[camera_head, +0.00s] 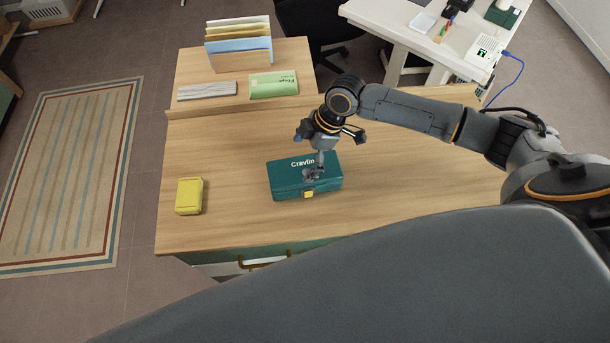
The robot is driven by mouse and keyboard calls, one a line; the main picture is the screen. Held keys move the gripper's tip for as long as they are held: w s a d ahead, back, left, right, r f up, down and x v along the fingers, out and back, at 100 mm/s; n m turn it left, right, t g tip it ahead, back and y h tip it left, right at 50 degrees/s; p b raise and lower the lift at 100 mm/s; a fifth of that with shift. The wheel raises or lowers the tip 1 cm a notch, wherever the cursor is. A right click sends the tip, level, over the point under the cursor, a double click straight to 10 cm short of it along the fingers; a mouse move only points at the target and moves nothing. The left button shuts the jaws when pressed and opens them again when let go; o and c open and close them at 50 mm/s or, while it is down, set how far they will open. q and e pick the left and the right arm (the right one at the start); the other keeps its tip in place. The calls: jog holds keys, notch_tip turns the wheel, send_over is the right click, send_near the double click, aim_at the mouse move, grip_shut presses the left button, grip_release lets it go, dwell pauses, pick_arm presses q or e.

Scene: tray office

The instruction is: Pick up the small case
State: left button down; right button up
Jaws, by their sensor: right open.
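A teal case (287,178) with white lettering and a yellow latch (308,194) lies on the wooden desk (230,235), near its middle. My right gripper (313,174) is directly over the top of the case, pointing down, and hides part of its lid and lettering. The gripper is open. I cannot tell from this view whether its fingers touch the case or its handle. A smaller yellow box (189,196) lies apart, to the left of the case. My left gripper is not in view.
A green packet (273,85) and a grey slab (207,91) lie on the raised back shelf, before a file rack (240,55). A white desk (405,30) stands at the back right. The desk between the case and the yellow box is clear.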

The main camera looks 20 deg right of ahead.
aim_at(296, 170)
jog(key=x, duration=0.3)
jog(key=shift+w+a+f, duration=0.1)
jog(key=shift+f, duration=0.2)
jog(key=shift+a+f+p, duration=0.2)
jog(key=shift+f+p, duration=0.25)
jog(key=p+x, duration=0.1)
jog(key=x, duration=0.2)
jog(key=shift+s+a+f, duration=0.2)
jog(key=shift+f, duration=0.1)
jog(key=shift+a+f, duration=0.1)
jog(key=shift+f, duration=0.3)
jog(key=c, duration=1.3)
jog(key=shift+w+r, duration=0.1)
jog(key=shift+r, duration=0.1)
